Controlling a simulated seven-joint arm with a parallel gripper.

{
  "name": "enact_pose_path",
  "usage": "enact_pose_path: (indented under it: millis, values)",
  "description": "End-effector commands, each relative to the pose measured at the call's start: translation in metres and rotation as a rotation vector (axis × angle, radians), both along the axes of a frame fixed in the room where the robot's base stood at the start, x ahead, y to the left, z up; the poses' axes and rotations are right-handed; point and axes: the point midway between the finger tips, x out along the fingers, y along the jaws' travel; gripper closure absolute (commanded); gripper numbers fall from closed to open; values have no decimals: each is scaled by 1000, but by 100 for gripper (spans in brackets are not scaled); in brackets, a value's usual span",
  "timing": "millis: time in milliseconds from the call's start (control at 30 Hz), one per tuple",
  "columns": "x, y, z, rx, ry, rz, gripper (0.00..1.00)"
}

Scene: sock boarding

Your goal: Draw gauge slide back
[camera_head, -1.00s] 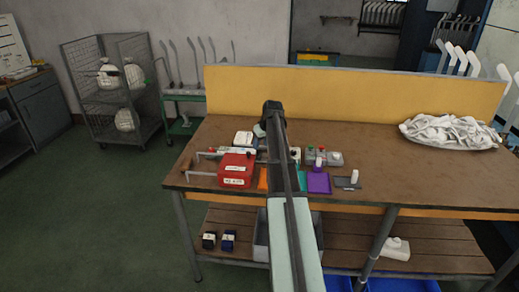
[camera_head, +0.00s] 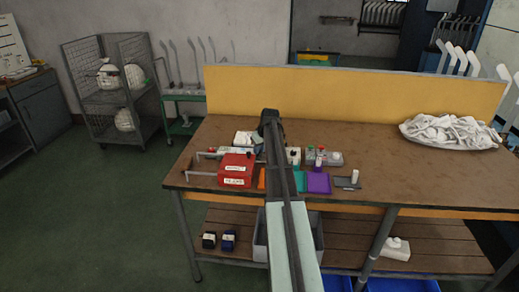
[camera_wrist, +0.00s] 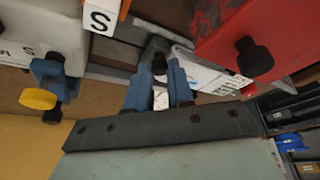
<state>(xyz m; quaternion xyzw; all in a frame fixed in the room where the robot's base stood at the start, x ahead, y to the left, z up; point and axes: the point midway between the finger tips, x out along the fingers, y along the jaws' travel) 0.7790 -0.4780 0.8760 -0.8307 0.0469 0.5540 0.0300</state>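My gripper (camera_wrist: 160,75) shows in the wrist view as two blue fingers close together, with a dark knob-like piece between their tips and a pale piece below it. I cannot tell whether they press on it. In the head view my arm's dark end (camera_head: 269,115) is over the back of the crowded left part of the bench. A white block marked S (camera_wrist: 40,35) with a blue clamp-like part (camera_wrist: 58,80) and yellow knob (camera_wrist: 38,99) is left of the fingers in the wrist view. I cannot clearly make out the gauge slide; my arm hides part of this area.
A red box (camera_head: 237,168) with white labels stands left of my arm; it also shows in the wrist view (camera_wrist: 280,25), with a black knob. A purple tray (camera_head: 319,184) lies to the right. A white cloth heap (camera_head: 450,132) is far right. The bench between (camera_head: 375,140) is clear.

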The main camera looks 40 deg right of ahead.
Motion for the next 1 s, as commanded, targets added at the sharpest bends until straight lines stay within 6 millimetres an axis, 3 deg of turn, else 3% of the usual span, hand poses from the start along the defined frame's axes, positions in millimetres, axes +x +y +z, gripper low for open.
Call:
enact_pose_path:
  millis: [200,667,1000]
  values:
    - [0,0,0,0,0,0,100]
    - [-1,-1,0,0,0,0,100]
    - [-28,-28,0,2,2,-1,100]
